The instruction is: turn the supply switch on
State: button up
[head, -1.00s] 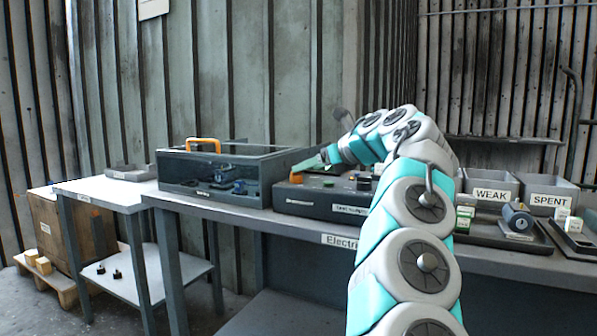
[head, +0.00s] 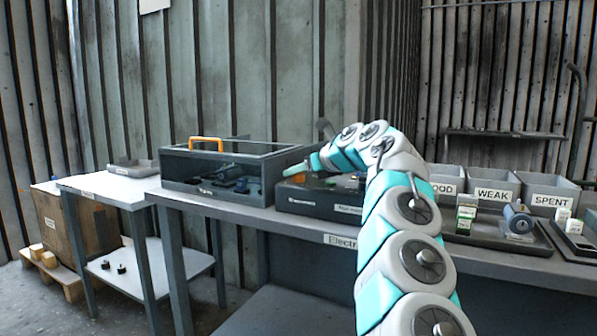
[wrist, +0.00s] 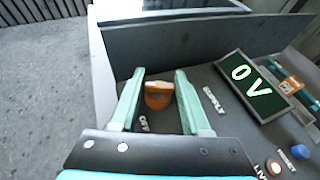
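The supply switch is an orange rocker (wrist: 158,97) on a dark grey test box, next to a "SUPPLY" label; an "OFF" label shows on its near side. My gripper (wrist: 160,74) is open, with one pale green finger on each side of the switch. I cannot tell whether the fingers touch it. A display (wrist: 256,86) on the box reads "0 V". In the head view the test box (head: 310,201) stands on the bench, with my gripper (head: 296,169) at its left part. The switch's tilt is hard to judge.
A dark glass-sided case (head: 218,177) with an orange handle stands left of the test box. Bins marked "WEAK" (head: 493,194) and "SPENT" (head: 549,201) are at right. A blue knob (wrist: 300,152) sits on the box's panel.

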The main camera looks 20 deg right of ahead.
grip_shut()
jog(key=shift+a+f+m+h+b, duration=0.1)
jog(key=shift+m+h+b, duration=0.25)
jog(key=shift+m+h, duration=0.2)
jog(key=shift+m+h+p, duration=0.3)
jog(key=shift+m+h, duration=0.65)
jog(key=shift+h, duration=0.3)
jog(key=shift+m+h, duration=0.7)
jog(key=shift+h, duration=0.2)
jog(key=shift+o, duration=2.2)
grip_release()
